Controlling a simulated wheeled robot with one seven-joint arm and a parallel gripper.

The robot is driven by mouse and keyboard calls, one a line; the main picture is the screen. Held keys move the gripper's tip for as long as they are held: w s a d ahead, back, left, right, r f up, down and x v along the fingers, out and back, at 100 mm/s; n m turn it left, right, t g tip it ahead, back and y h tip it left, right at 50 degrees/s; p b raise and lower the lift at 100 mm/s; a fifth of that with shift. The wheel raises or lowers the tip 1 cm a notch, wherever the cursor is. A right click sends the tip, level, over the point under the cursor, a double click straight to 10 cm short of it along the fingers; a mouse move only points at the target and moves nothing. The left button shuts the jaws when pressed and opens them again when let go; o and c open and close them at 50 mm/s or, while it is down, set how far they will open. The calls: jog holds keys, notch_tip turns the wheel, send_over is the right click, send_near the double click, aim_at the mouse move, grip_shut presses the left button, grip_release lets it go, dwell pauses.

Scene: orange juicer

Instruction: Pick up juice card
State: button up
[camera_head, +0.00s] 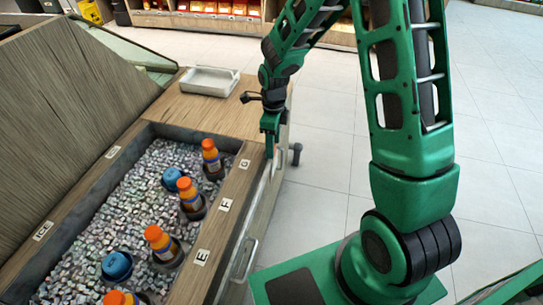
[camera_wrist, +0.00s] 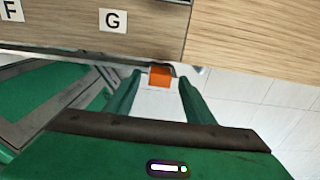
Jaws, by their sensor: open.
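A small orange piece (camera_wrist: 160,75), which may be the juice card, shows in the wrist view at the lower edge of the wooden counter front. It lies between the tips of my gripper (camera_wrist: 160,86), whose two green fingers stand apart on either side of it. I cannot tell how deep it sits between them or whether they touch it. In the head view my gripper (camera_head: 270,150) points down beside the counter's right edge, near the G label. No card can be made out there.
The wooden counter (camera_head: 215,108) holds an ice bin (camera_head: 120,205) with several orange-capped bottles and blue-topped items. A white tray (camera_head: 209,81) stands at the back. Labels G (camera_wrist: 113,20) and F (camera_wrist: 12,10) mark the edge. Tiled floor (camera_head: 325,155) is open to the right.

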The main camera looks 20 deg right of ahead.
jog(key=shift+f, duration=0.9)
jog(key=c, duration=1.1)
jog(key=shift+r, duration=0.15)
